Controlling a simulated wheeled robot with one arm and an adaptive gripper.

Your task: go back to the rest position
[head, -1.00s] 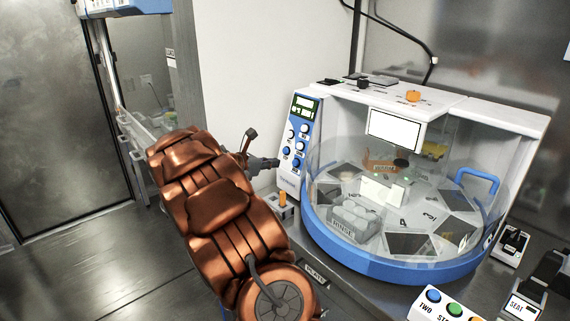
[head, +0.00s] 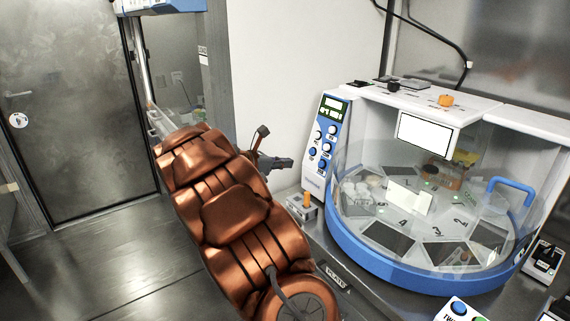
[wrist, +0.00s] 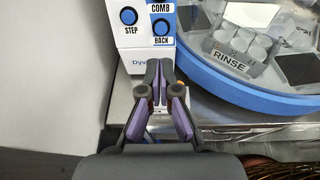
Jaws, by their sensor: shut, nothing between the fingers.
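My gripper (head: 284,163) is at the end of my copper-coloured arm, left of the white and blue machine's control panel (head: 324,140). In the wrist view my gripper (wrist: 160,68) has its dark and purple fingers together at the tips, with nothing between them. The fingertips appear just in front of the panel's lower part (wrist: 147,62), below the STEP and BACK buttons. I cannot tell whether they touch it.
The machine's round blue-rimmed carousel (head: 400,266) holds trays under a clear cover; one tray reads RINSE (wrist: 230,62). A small box with an orange knob (head: 306,199) stands left of it. A button box (head: 460,310) is at the front. Open floor (head: 90,255) lies left.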

